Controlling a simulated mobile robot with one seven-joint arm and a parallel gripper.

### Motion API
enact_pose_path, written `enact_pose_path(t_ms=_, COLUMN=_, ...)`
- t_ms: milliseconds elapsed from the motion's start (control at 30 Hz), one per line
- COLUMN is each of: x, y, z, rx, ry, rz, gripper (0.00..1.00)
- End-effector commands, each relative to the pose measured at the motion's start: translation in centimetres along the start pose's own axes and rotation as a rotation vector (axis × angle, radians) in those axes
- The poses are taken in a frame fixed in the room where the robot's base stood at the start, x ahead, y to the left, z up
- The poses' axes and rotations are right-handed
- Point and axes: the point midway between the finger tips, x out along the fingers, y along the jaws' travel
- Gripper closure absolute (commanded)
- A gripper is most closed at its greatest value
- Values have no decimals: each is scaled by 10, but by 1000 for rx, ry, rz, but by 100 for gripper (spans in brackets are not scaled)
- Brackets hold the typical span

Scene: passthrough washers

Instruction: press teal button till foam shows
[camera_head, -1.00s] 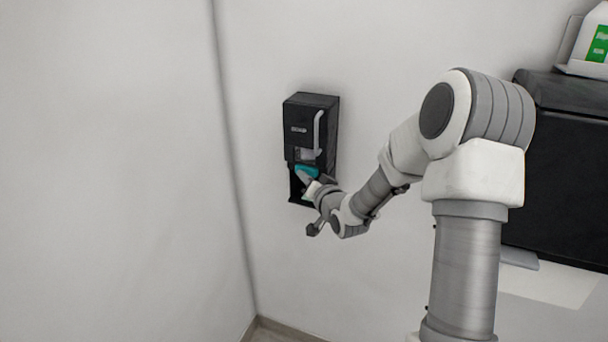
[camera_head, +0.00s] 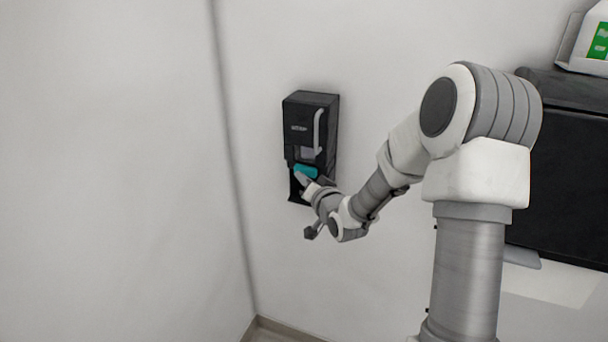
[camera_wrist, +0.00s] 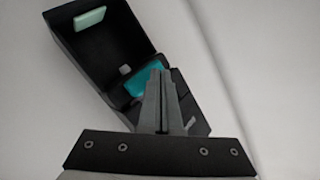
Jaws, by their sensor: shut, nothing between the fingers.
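The black wall dispenser (camera_head: 309,122) has a teal button (camera_head: 306,170) low on its front. The teal button (camera_wrist: 146,80) also shows in the wrist view, partly covered at its right by my fingers. My gripper (camera_head: 301,179) is at the dispenser's lower part, just below the button in the head view. In the wrist view my gripper (camera_wrist: 157,72) is shut and empty, its tips overlapping the button's edge. I cannot tell whether they touch it. No foam can be made out; the space under the button is partly hidden by my gripper.
The dispenser hangs on a white wall (camera_head: 390,40) near a room corner at its left. A large black box-like unit (camera_head: 565,180) stands at the right, with a white and green container (camera_head: 597,45) on top. Wall space left of the dispenser is clear.

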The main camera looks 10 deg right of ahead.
Motion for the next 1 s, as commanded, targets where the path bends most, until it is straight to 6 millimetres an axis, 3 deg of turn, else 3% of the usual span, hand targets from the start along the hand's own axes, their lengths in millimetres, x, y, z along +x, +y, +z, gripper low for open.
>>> enact_pose_path(t_ms=467, x=-6, y=-5, z=6, rx=0, ry=-3, rz=-2, gripper=100)
enact_pose_path(t_ms=1000, x=-38, y=-28, z=29, rx=0, ry=-2, rz=-2, gripper=100)
